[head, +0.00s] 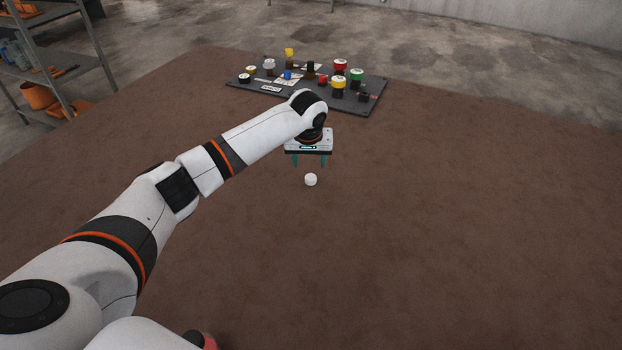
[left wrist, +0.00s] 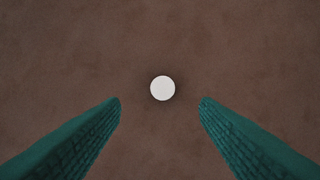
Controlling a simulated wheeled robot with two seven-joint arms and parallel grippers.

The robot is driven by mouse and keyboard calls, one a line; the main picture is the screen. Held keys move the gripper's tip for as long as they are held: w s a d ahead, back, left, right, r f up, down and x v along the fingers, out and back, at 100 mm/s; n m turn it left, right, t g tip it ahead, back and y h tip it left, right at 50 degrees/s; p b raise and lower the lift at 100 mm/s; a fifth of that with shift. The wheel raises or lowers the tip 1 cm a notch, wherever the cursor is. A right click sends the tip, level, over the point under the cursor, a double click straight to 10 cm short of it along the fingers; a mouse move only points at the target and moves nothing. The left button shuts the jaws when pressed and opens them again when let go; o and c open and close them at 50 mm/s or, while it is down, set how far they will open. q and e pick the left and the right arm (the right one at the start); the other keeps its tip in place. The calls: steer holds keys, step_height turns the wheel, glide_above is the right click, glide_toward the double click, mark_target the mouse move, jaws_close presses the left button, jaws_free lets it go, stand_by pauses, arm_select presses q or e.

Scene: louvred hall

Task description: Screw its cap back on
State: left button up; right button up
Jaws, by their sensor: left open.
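A small white round cap (head: 311,180) lies on the brown surface (head: 420,230), apart from everything else. In the left wrist view the cap (left wrist: 162,88) shows as a plain white disc, between and a little beyond the two teal fingertips. My left gripper (head: 309,164) is open and empty, pointing down above the surface near the cap. The fingers also show in the left wrist view (left wrist: 160,99), wide apart and not touching the cap. I cannot tell which one the cap belongs to. My right gripper is out of view.
A metal shelf (head: 62,50) with orange items stands at the far left. The surface to the right and front is clear.

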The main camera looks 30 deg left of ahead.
mark_target(311, 177)
arm_select(q)
steer(key=shift+x, duration=1.45)
steer(key=x, duration=0.5)
steer(key=shift+w+d+f, duration=0.1)
steer(key=shift+w+d, duration=0.05)
steer(key=shift+w, duration=0.05)
steer(key=c, duration=1)
